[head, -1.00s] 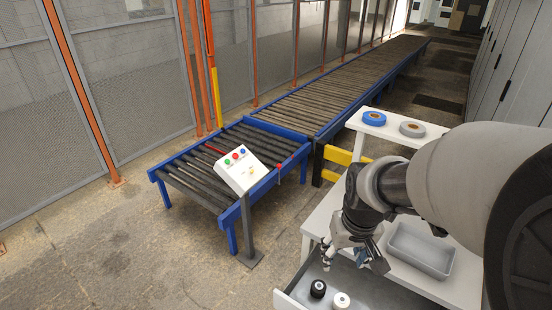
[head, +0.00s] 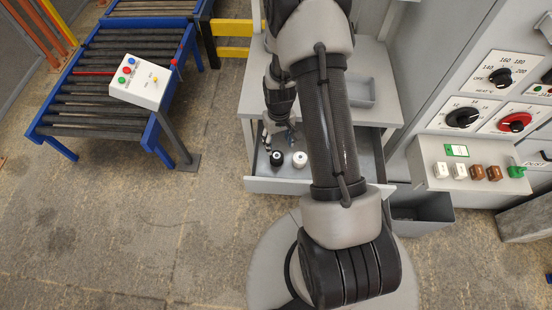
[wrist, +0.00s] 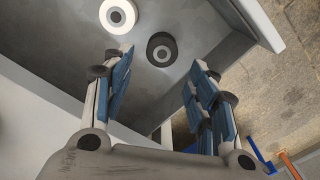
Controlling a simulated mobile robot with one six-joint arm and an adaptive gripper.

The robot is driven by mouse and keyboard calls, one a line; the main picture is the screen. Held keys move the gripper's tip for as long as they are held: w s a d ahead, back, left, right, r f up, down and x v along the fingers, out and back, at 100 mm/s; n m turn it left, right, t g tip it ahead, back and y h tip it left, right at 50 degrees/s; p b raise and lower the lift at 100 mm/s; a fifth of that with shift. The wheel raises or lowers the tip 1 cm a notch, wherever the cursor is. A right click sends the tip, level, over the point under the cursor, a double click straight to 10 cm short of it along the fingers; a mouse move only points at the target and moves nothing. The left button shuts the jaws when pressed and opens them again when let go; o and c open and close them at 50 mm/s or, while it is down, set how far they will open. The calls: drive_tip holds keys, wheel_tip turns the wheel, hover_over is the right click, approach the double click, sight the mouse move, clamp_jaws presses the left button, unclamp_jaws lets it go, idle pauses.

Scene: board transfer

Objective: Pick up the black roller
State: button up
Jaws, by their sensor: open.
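The black roller (head: 276,158) stands upright in an open grey drawer (head: 262,185), with a pale top showing. In the wrist view the black roller (wrist: 162,49) is seen from above, ahead of my fingertips and roughly between their lines. A white roller (head: 299,159) stands just to its right in the head view; in the wrist view the white roller (wrist: 117,16) is to its upper left. My gripper (wrist: 157,75) is open and empty, its blue-padded fingers apart. In the head view my gripper (head: 276,132) is just behind the black roller, partly hidden by my arm.
The drawer wall (wrist: 245,22) runs close on the right of the black roller in the wrist view. A control post (head: 138,82) and roller conveyor (head: 95,85) stand left. A panel with knobs and switches (head: 470,165) stands right. A grey tray (head: 360,90) sits on the shelf above.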

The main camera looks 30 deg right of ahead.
sight(277, 156)
drive_tip(key=f+b, duration=0.1)
drive_tip(key=f, duration=0.4)
drive_tip(key=f+b, duration=0.2)
drive_tip(key=f, duration=0.4)
drive_tip(key=shift+w+a+f, duration=0.1)
drive_tip(key=shift+w+a, duration=0.1)
drive_tip(key=shift+c, duration=0.6)
drive_tip(key=c, duration=0.8)
